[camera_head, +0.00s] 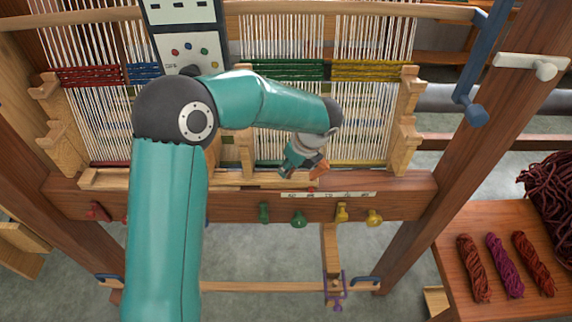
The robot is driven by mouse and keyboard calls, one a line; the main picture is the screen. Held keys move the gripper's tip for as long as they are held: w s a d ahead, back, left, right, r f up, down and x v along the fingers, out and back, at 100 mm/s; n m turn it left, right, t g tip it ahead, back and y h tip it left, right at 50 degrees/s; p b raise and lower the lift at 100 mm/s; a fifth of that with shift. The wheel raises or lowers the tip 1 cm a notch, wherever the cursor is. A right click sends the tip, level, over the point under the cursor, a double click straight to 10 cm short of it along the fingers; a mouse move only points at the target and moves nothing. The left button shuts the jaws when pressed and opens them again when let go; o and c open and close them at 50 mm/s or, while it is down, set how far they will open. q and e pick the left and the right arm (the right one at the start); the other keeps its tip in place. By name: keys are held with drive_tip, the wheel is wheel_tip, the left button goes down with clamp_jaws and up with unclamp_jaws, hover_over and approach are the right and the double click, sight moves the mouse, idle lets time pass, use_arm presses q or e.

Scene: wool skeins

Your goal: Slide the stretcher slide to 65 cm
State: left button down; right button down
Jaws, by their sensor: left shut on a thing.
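The stretcher slide's orange handle (320,169) shows at the front of the loom, just above the wooden front beam. My left gripper (308,170) reaches down to it from above and is shut on it; its fingers hide part of the handle. A small red pointer (312,189) sits just below, near a pale scale strip (345,195) on the beam. The pointer is over the left half of the strip. The strip's numbers are too small to read surely. My right gripper is not in view.
Several coloured pegs, such as a green one (299,219), stick out below the scale. A thick wooden post (497,130) stands at the right. A side table (455,262) bears several red and purple wool skeins. Warp threads fill the loom behind my arm.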

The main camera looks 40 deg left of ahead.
use_arm(q)
drive_tip(key=shift+w+d+r, duration=0.1)
drive_tip(key=shift+w+d, duration=0.05)
drive_tip(key=shift+w, duration=0.05)
drive_tip(key=shift+s, duration=0.1)
drive_tip(key=c, duration=0.8)
unclamp_jaws()
drive_tip(key=shift+s, duration=0.1)
drive_tip(key=v, duration=1.1)
drive_tip(key=shift+r, duration=0.35)
